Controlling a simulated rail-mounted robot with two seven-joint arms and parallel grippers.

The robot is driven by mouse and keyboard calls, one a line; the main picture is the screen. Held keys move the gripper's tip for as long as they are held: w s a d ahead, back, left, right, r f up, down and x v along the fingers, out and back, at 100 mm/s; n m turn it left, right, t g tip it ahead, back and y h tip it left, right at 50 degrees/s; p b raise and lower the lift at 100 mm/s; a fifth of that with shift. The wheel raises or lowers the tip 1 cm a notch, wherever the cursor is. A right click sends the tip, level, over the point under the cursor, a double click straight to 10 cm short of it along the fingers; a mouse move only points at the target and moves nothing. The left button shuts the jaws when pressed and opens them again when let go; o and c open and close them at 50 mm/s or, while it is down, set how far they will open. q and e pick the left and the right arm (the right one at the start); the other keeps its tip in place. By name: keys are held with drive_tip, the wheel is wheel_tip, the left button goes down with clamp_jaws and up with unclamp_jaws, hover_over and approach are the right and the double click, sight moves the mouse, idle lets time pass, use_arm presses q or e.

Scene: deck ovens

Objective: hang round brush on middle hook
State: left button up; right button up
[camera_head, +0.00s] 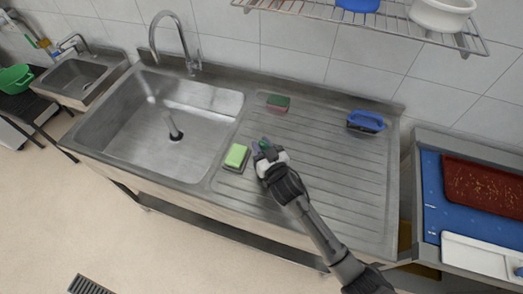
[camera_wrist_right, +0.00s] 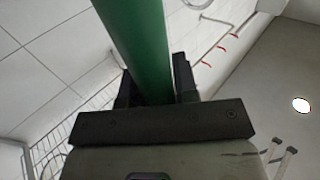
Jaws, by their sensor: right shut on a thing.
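My right gripper (camera_head: 265,154) is above the ribbed drainboard, close to the green-and-dark sponge. It is shut on a green handle (camera_wrist_right: 138,45), which fills the space between the fingers in the right wrist view and runs out of the top of the picture. In the head view only a small green part shows at the gripper's tip. The brush head cannot be made out. Several small red-tipped pieces (camera_wrist_right: 229,36) show on a wall in the right wrist view; I cannot tell if they are the hooks. My left gripper is not in view.
A steel sink basin (camera_head: 165,120) lies left of the drainboard (camera_head: 335,185). On the drainboard are a light green sponge (camera_head: 236,155), a red-and-green sponge (camera_head: 278,103) and a blue brush (camera_head: 366,121). A wire shelf (camera_head: 390,28) overhangs the back right. A red tray (camera_head: 485,188) lies at right.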

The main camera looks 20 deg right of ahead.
drive_tip(key=shift+f, duration=1.35)
drive_tip(key=shift+f, duration=0.1)
drive_tip(key=shift+f, duration=0.1)
drive_tip(key=o, duration=0.9)
